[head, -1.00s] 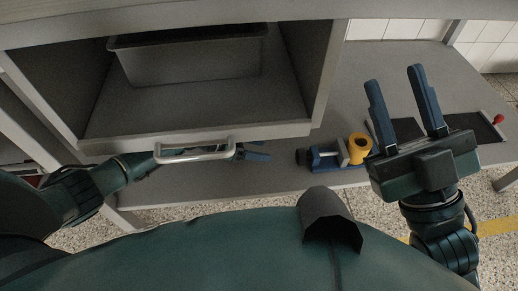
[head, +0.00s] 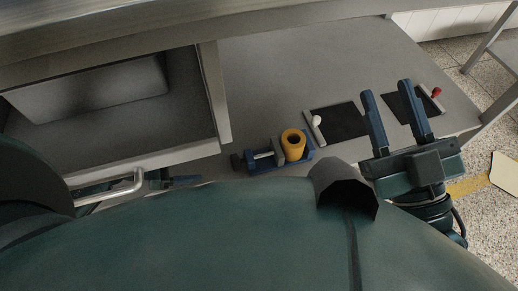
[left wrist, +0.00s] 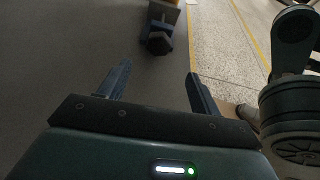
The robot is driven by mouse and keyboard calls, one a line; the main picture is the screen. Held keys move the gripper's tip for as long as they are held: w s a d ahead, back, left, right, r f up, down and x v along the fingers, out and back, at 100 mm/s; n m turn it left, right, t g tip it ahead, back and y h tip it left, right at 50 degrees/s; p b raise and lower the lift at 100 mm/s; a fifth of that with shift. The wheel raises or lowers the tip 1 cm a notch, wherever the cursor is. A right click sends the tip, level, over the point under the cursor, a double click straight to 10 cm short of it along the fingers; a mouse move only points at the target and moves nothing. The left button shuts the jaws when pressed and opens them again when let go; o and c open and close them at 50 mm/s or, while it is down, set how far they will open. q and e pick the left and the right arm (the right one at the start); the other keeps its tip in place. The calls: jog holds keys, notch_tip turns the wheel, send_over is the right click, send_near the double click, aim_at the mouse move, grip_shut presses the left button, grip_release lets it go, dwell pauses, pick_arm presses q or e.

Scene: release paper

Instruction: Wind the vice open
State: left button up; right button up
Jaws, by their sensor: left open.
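The blue vice (head: 252,166) lies on the grey worktop, with a yellow roll (head: 292,146) standing in it at the right. Its dark knob (head: 237,162) is at the left end, beside a pale metal part. I cannot tell how tightly the jaws hold the roll. My left gripper (head: 186,181) is open and empty, left of the knob and partly hidden by my body. In the left wrist view the knob (left wrist: 158,40) is ahead of the left fingers (left wrist: 158,70), apart from them. My right gripper (head: 386,88) is open and empty, right of the vice.
A grey cabinet with a bin (head: 95,88) and a metal handle (head: 120,190) stands at the left, close to my left arm. Two dark pads (head: 338,121) with a white and a red knob lie right of the vice. The worktop behind the vice is clear.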

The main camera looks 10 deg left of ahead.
pick_arm(q)
jog(key=shift+a+r+y, duration=0.1)
jog(key=shift+a+y, duration=0.2)
jog(key=shift+d+m, duration=0.2)
jog(key=shift+m, duration=0.1)
jog(key=b+x, duration=0.3)
jog(key=x, duration=0.9)
jog(key=shift+d+b, duration=0.2)
jog(key=shift+b, duration=0.1)
pick_arm(e)
jog(key=r+n+y, duration=0.2)
jog(key=n+y, duration=0.1)
jog(key=d+r+n+y, duration=0.1)
jog(key=r+n+y, duration=0.1)
jog(key=shift+s+r, duration=0.1)
jog(key=shift+s, duration=0.2)
pick_arm(q)
jog(key=c, duration=1)
jog(key=shift+o, duration=0.2)
jog(key=n+g+h, duration=0.1)
jog(key=n, duration=0.2)
jog(key=shift+w+g, duration=0.1)
jog(key=shift+g, duration=0.3)
jog(key=o, duration=1)
jog(key=shift+c, duration=0.2)
